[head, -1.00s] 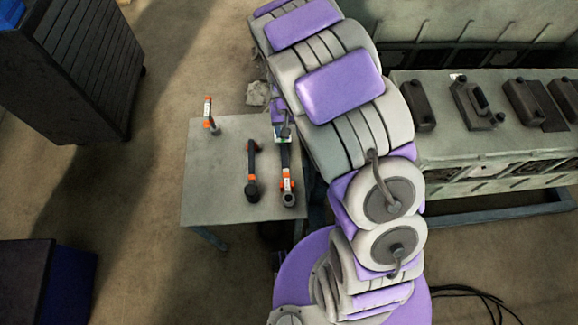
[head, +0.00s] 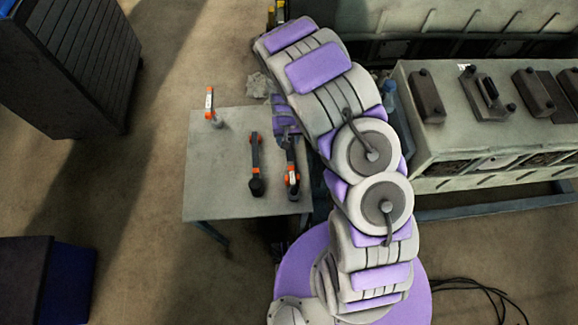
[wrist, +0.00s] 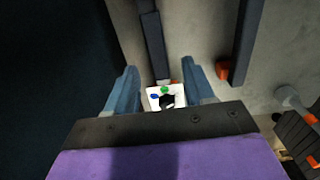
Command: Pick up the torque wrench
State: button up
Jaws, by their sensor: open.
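My gripper (wrist: 160,68) is open, with one blue-grey finger on each side of this tool; contact is unclear. A similar middle tool (head: 256,165) lies to its left. A shorter orange-and-white tool (head: 210,103) is at the table's far left.
The small grey table (head: 215,170) has bare room at its left and front. A dark slatted cabinet (head: 85,65) stands at upper left and a blue-sided box (head: 70,285) at lower left. A pale engine block (head: 445,140) is at right, with black cables (head: 480,292) on the floor.

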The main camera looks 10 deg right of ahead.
aim_at(290, 148)
jog(key=shift+d+f, duration=0.1)
jog(key=shift+f, duration=0.8)
jog(key=shift+d+f+b, duration=0.35)
jog(key=shift+d+f, duration=0.05)
jog(key=shift+f, duration=0.35)
jog(key=f, duration=0.2)
jog(key=a+f+b, duration=0.1)
jog(key=f, duration=0.1)
jog(key=shift+s+f, duration=0.15)
jog(key=shift+f, duration=0.1)
jog(key=shift+d+r, duration=0.1)
jog(key=shift+d, duration=0.2)
jog(key=c, duration=0.5)
jog(key=shift+a, duration=0.15)
grip_shut()
